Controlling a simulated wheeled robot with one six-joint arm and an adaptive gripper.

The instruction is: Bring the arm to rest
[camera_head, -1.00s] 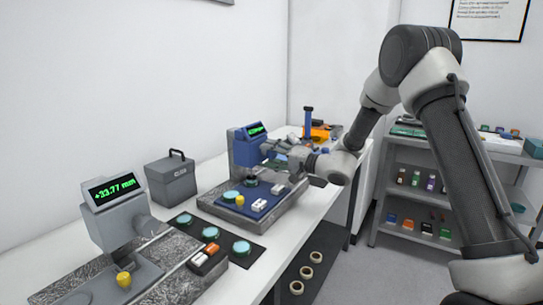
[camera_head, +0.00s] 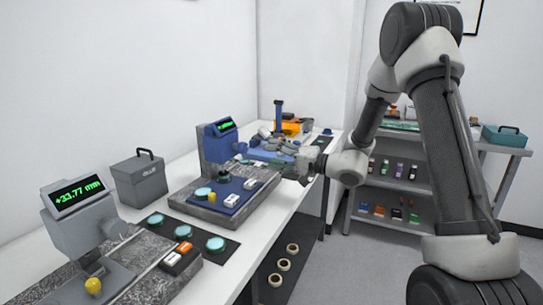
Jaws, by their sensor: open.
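My arm reaches in from the right side of the head view, its elbow high at the upper right. My gripper (camera_head: 284,165) is at the end of the arm, over the right edge of the bench and just right of the blue instrument (camera_head: 214,144). It points left and looks empty, with its jaws open. The fingers are small and partly blend with the things behind them.
A grey instrument (camera_head: 80,215) reading +33.77 mm stands at the front left. A dark mat (camera_head: 156,220) with several teal discs lies between the instruments. A grey box (camera_head: 139,180) stands near the wall. Shelves (camera_head: 400,186) stand behind my arm; floor between is clear.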

